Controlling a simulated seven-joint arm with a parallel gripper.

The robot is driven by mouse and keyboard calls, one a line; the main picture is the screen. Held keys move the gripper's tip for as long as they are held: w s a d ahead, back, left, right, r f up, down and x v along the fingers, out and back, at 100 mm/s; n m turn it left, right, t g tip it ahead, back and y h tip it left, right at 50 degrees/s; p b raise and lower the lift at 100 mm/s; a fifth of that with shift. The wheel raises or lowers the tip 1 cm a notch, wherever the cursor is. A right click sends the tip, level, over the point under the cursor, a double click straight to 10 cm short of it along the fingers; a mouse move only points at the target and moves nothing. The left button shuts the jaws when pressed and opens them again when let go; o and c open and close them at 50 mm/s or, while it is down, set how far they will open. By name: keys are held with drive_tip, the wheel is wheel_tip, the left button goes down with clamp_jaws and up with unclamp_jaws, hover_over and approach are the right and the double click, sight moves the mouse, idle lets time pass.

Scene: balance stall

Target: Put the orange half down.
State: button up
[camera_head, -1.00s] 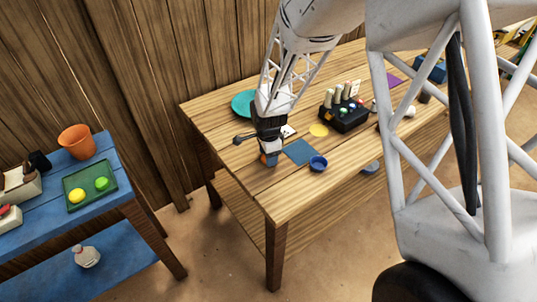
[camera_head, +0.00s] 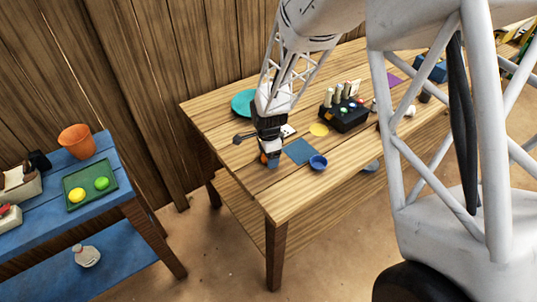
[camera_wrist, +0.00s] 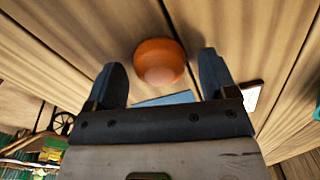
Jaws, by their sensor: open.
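The orange half (camera_wrist: 160,60) shows in the wrist view as a rounded orange shape, just beyond and between the fingertips of my gripper (camera_wrist: 165,75). The fingers are apart, with a gap on both sides of the orange half. In the head view my gripper (camera_head: 270,156) points down low over the near left part of the wooden table (camera_head: 240,167). Only a small orange patch of the half (camera_head: 264,158) shows there beside the fingers. The half appears to rest on the table top, though its contact is hidden.
A blue square mat (camera_head: 299,151) and a small blue bowl (camera_head: 318,162) lie right of my gripper. A teal plate (camera_head: 243,103) and a yellow disc (camera_head: 319,130) are farther back, with a black rack (camera_head: 344,115). Bare table lies in front.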

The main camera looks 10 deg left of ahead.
wheel_tip(320, 180, up, 12)
idle(0.6)
idle(0.5)
drive_tip(key=s+d+r+n+t, duration=0.1)
drive_tip(key=s+d+r+n, duration=0.2)
drive_tip(key=s+d+r, duration=0.35)
drive_tip(key=s+d+r+n, duration=0.2)
drive_tip(key=s+d+r, duration=0.2)
drive_tip(key=d+r, duration=0.5)
drive_tip(key=s+d+r+n, duration=0.1)
drive_tip(key=s+d+n, duration=0.2)
drive_tip(key=s+d, duration=0.4)
drive_tip(key=s+d+r+n+t, duration=0.1)
drive_tip(key=s+d+r+n, duration=0.1)
drive_tip(key=s+d, duration=0.5)
drive_tip(key=s+n, duration=0.1)
drive_tip(key=s, duration=0.4)
drive_tip(key=shift+s+r+n+t, duration=0.2)
drive_tip(key=shift+s+n+t, duration=0.1)
drive_tip(key=shift+n, duration=0.1)
